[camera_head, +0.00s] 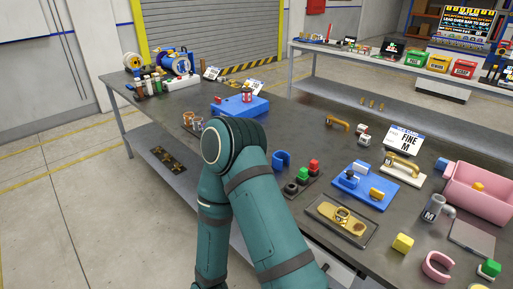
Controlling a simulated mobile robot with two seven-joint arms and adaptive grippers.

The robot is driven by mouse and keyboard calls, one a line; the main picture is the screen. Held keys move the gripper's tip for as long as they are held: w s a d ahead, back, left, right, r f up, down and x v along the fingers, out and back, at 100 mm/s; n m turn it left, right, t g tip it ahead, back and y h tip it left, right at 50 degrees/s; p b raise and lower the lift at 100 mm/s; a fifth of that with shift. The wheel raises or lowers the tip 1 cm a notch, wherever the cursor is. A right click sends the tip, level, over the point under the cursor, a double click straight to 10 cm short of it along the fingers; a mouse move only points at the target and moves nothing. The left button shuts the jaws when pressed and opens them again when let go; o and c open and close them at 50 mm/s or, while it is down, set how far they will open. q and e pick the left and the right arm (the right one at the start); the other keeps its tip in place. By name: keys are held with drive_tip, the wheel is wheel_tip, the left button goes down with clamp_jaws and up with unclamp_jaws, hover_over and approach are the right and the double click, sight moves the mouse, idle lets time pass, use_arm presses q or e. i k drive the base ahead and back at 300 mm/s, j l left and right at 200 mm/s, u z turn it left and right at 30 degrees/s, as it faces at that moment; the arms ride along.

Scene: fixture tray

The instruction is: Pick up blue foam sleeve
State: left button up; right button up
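A blue C-shaped piece (281,159), which looks like the blue foam sleeve, stands on the dark table just right of my arm's bent joint. Its opening faces down and left, and its lower left edge is close to the arm in the picture. A similar pink C-shaped sleeve (437,266) lies near the table's front right. Neither of my grippers shows; only teal arm links are in view, and I cannot tell which arm they belong to.
A dark block with red and green pieces (302,178) sits right beside the blue sleeve. A blue tray (388,203), a tan fixture plate (322,226) and a pink bin (452,198) stand farther right. The table's middle back is mostly clear.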

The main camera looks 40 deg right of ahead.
sight(279, 156)
drive_tip(key=i, duration=1.5)
drive_tip(key=i+l, duration=0.1)
drive_tip(key=i, duration=0.5)
drive_tip(key=i+l+u, duration=0.15)
drive_tip(key=i, duration=0.45)
drive_tip(key=u, duration=4.9)
